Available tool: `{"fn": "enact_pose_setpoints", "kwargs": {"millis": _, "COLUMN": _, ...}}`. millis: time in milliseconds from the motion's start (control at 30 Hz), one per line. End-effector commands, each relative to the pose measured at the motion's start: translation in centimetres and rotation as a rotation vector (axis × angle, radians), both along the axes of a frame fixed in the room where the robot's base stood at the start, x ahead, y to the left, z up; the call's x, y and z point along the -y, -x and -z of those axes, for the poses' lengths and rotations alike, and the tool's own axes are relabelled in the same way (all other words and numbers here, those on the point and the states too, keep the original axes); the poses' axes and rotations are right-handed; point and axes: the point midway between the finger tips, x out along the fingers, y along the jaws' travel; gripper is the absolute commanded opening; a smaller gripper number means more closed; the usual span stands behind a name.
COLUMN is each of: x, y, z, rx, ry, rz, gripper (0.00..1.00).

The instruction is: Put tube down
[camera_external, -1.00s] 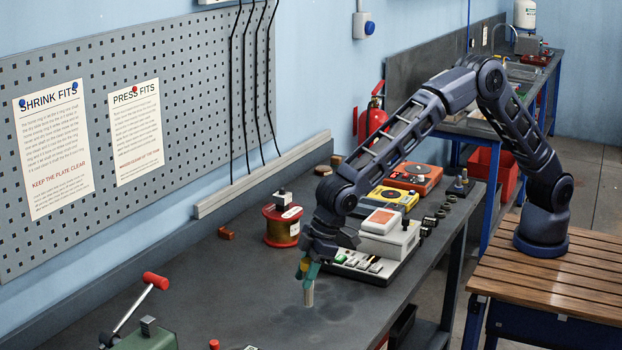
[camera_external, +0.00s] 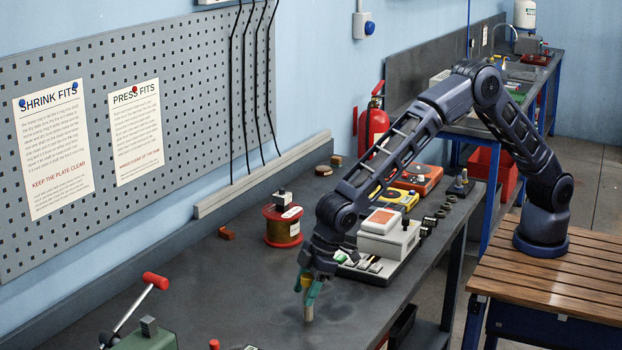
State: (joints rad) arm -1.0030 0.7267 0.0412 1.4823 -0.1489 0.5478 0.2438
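The tube (camera_external: 309,313) is a short, pale brown-grey cylinder and points straight down, upright. My gripper (camera_external: 308,292), with teal and yellowish fingers, is shut on its upper part and hides that part. The tube's lower end is at or very close to the dark bench top (camera_external: 255,295). I cannot tell from this view whether it touches.
A grey-white instrument (camera_external: 385,243) with switches stands close behind and right of my gripper. A red-ended wire spool (camera_external: 283,226) stands behind left. A green machine with a red-knobbed lever (camera_external: 156,281) is at front left. The bench around the tube is mostly clear.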

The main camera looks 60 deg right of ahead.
Motion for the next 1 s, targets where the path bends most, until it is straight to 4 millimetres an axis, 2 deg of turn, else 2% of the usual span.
{"fn": "enact_pose_setpoints", "kwargs": {"millis": 267, "x": 0.1, "y": 0.1, "z": -0.7, "rx": 0.001, "ry": -0.002, "rz": 0.000, "gripper": 0.52}}
{"fn": "enact_pose_setpoints", "kwargs": {"millis": 433, "x": 0.8, "y": 0.7, "z": -3.0, "rx": 0.001, "ry": -0.002, "rz": 0.000, "gripper": 0.52}}
{"fn": "enact_pose_setpoints", "kwargs": {"millis": 800, "x": 2.9, "y": 2.3, "z": -9.3, "rx": 0.001, "ry": -0.002, "rz": 0.000, "gripper": 0.52}}
{"fn": "enact_pose_setpoints", "kwargs": {"millis": 1000, "x": 3.4, "y": 2.7, "z": -11.0, "rx": 0.001, "ry": -0.001, "rz": 0.000, "gripper": 0.52}}
